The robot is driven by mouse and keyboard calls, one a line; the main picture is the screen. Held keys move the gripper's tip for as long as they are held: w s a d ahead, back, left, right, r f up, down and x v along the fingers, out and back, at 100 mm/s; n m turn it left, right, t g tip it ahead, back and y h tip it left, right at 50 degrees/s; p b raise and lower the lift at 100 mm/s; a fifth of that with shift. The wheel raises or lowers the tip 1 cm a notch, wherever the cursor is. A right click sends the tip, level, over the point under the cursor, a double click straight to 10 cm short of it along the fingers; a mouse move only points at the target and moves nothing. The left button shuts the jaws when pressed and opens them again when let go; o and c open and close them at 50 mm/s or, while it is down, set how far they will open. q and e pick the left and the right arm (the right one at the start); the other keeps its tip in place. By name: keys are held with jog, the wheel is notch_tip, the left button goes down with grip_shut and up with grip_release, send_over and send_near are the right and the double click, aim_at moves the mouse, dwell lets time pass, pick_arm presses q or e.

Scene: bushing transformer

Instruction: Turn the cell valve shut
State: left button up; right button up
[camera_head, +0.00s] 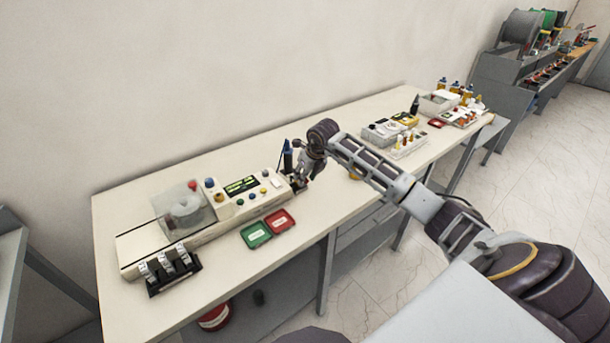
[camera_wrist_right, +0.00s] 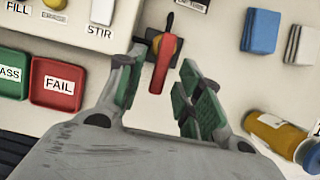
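The valve shows in the right wrist view as a red lever handle (camera_wrist_right: 161,68) on a yellow hub (camera_wrist_right: 155,42), fixed to a pale panel. The lever points down toward me in that view. My right gripper (camera_wrist_right: 164,82) is open, its two green-padded fingers on either side of the lever, with a gap visible on both sides. In the head view my right gripper (camera_head: 302,179) is at the right end of the white cell machine (camera_head: 225,205) and hides the valve there. My left gripper is not in view.
Green (camera_head: 256,235) and red (camera_head: 280,222) trays lie in front of the machine. A dark bottle (camera_head: 287,157) stands close behind my right gripper. An amber bottle (camera_wrist_right: 277,132) lies at the right of the wrist view. More boxes and bottles stand farther right along the bench.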

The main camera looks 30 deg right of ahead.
jog(key=shift+c, duration=0.2)
grip_shut()
